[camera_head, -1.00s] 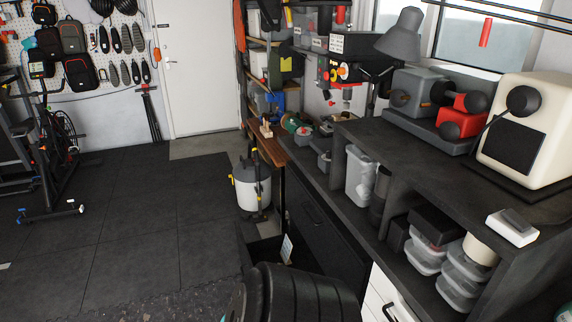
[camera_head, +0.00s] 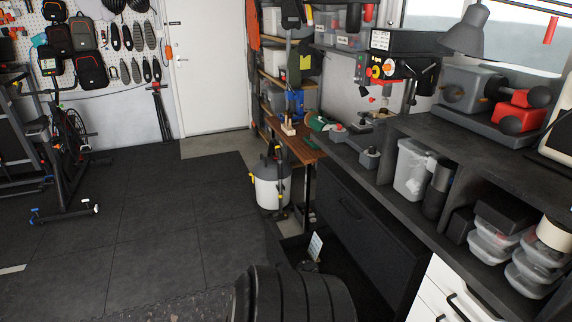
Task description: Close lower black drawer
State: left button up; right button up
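The lower black drawer (camera_head: 274,243) is pulled out below the workbench, and its dark interior shows from above. A white printed card (camera_head: 315,246) and a dark item (camera_head: 307,266) are in it. The closed upper black drawer front (camera_head: 352,212), with a dark handle, is above it to the right. A large black ribbed shape at the bottom centre hides the near part of the open drawer. I cannot tell whether it is part of my arm. Neither of my grippers can be made out.
A white and grey canister (camera_head: 270,190) stands on the floor beyond the open drawer. White drawers (camera_head: 440,295) are at the lower right. The dark workbench (camera_head: 450,140) holds tools and plastic boxes. The dark floor (camera_head: 140,240) on the left is mostly clear.

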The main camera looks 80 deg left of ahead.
aim_at(371, 306)
jog(key=k+u, duration=0.1)
jog(key=u, duration=0.7)
jog(key=k+j+u, duration=0.1)
jog(key=u, duration=0.3)
jog(key=j+u, duration=0.1)
jog(key=u, duration=0.3)
jog(key=k+j, duration=0.05)
